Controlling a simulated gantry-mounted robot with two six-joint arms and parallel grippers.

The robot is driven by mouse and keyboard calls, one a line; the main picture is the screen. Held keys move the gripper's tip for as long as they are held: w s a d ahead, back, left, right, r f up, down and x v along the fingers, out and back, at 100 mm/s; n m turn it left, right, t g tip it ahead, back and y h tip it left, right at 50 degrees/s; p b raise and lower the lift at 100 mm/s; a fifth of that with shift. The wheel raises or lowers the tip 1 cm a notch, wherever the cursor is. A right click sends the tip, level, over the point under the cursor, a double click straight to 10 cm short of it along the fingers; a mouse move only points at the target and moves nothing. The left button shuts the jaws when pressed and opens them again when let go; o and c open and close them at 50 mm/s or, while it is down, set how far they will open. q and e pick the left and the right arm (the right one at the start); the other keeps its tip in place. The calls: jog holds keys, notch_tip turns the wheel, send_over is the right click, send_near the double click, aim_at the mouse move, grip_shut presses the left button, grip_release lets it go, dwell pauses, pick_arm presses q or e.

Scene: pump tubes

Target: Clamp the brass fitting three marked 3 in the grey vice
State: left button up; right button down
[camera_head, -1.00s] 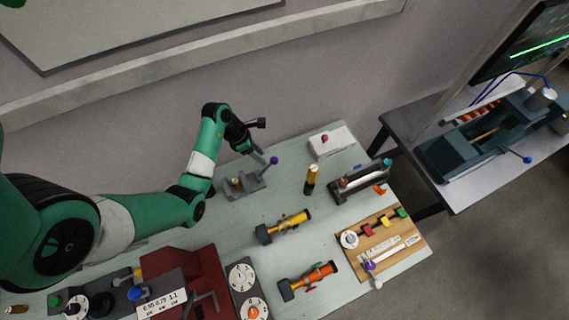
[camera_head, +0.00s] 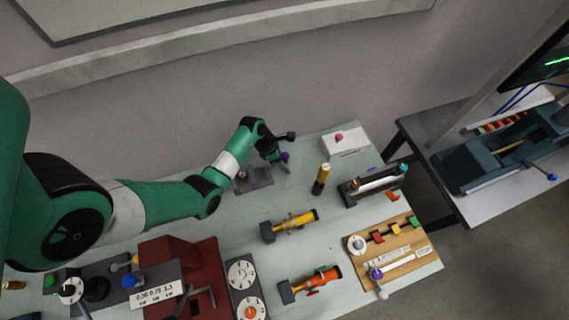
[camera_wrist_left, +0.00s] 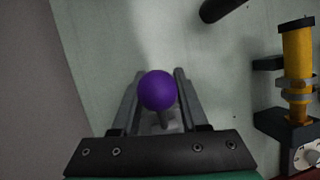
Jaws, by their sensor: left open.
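The grey vice (camera_head: 258,185) stands on the pale bench below my left arm, partly hidden by it. A small brass piece (camera_head: 242,176) sits upright at the vice; no mark on it is readable and I cannot tell whether the jaws grip it. The vice's lever ends in a purple ball knob (camera_head: 285,156), which shows large in the left wrist view (camera_wrist_left: 158,90). My left gripper (camera_head: 282,162) is at this knob. In the wrist view its two fingers stand apart on either side of the knob, with small gaps. My right gripper is not in view.
A black and yellow cylinder (camera_head: 322,179) stands right of the vice. A white box (camera_head: 345,142) with a pink knob is behind it. A yellow tube (camera_head: 291,223) and an orange tube (camera_head: 316,279) lie in front. A red machine (camera_head: 190,262) is at front left.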

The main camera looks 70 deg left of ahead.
pick_arm(q)
jog(key=shift+s, duration=0.1)
grip_shut()
jog(key=shift+r, duration=0.2)
dwell(1.1)
